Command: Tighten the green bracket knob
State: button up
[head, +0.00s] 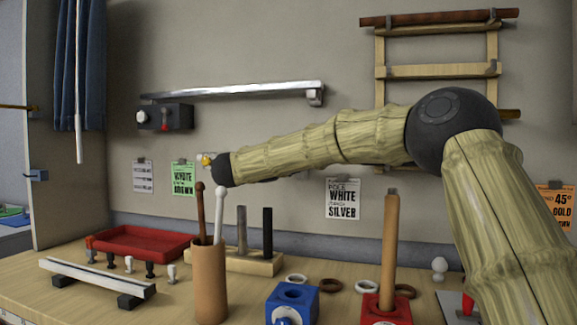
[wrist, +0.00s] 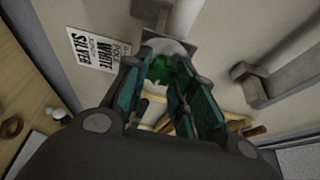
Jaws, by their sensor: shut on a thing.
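The green bracket knob (wrist: 163,72) shows in the wrist view as a dark green piece between the fingertips, in front of a pale round part at the wall. My gripper (wrist: 168,66) is shut on it, with one teal-padded finger on each side. The fingers cover much of the knob, so its turn cannot be read. In the head view my arm reaches across to the left, and neither the fingers nor the green knob can be made out there.
A yellow knob (head: 207,161) shows beside my arm's dark end. A silver rail (head: 235,89) is above. The table holds a red tray (head: 140,243), a stick holder (head: 210,283), a blue block (head: 292,305) and a red block with an upright pole (head: 390,250).

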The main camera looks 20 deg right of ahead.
jog(key=shift+f, duration=0.15)
jog(key=o, duration=1)
jog(key=shift+o, duration=0.2)
jog(key=shift+r, duration=0.2)
